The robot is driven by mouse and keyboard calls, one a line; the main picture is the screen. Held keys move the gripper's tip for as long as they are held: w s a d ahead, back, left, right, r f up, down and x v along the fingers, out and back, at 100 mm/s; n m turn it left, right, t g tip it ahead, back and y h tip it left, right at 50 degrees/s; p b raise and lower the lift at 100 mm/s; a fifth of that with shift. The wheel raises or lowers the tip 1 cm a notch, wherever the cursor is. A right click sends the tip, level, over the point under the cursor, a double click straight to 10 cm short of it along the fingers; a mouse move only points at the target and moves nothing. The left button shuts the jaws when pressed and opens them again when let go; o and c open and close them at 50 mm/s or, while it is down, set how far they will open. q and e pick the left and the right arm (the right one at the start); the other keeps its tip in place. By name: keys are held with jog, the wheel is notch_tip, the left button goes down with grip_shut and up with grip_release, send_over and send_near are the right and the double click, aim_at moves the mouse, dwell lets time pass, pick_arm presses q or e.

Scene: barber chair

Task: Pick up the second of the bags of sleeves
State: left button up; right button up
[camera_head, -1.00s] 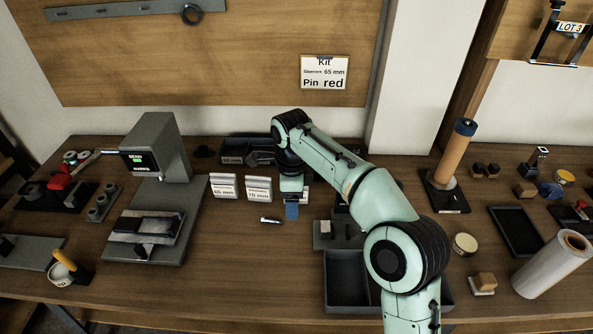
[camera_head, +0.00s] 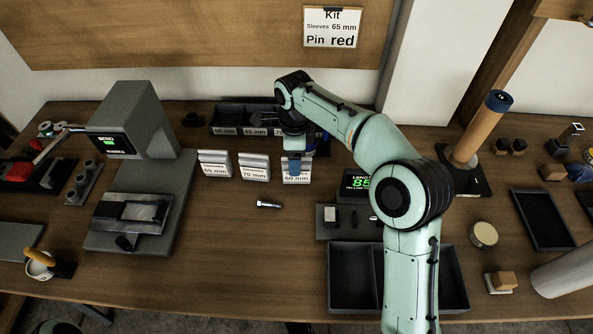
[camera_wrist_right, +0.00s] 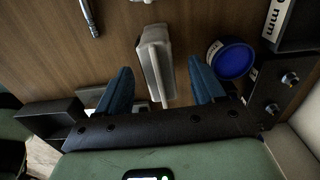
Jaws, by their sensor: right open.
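Three small bags of sleeves stand in a row on the bench in the head view: one labelled 65 mm (camera_head: 215,171), one labelled 70 mm (camera_head: 254,174), and one labelled 60 mm (camera_head: 296,179) at the right. My right gripper (camera_head: 296,165) points down at the 60 mm bag and hides its upper part. In the wrist view a pale grey bag (camera_wrist_right: 155,65) shows between the two blue fingers of the right gripper (camera_wrist_right: 161,88), which are apart. I cannot tell how far down the fingers reach beside it. My left gripper is not in view.
A kit card (camera_head: 332,27) reads sleeves 65 mm, pin red. Labelled bins (camera_head: 228,131) stand behind the bags. A bolt (camera_head: 269,205) lies in front of them. A dark tray (camera_head: 349,306) is near the front edge; a grey press (camera_head: 135,120) stands left.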

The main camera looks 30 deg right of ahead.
aim_at(305, 177)
notch_tip(305, 177, down, 7)
jog(key=shift+s+d+b, duration=0.15)
jog(key=shift+b, duration=0.55)
jog(key=c, duration=1.1)
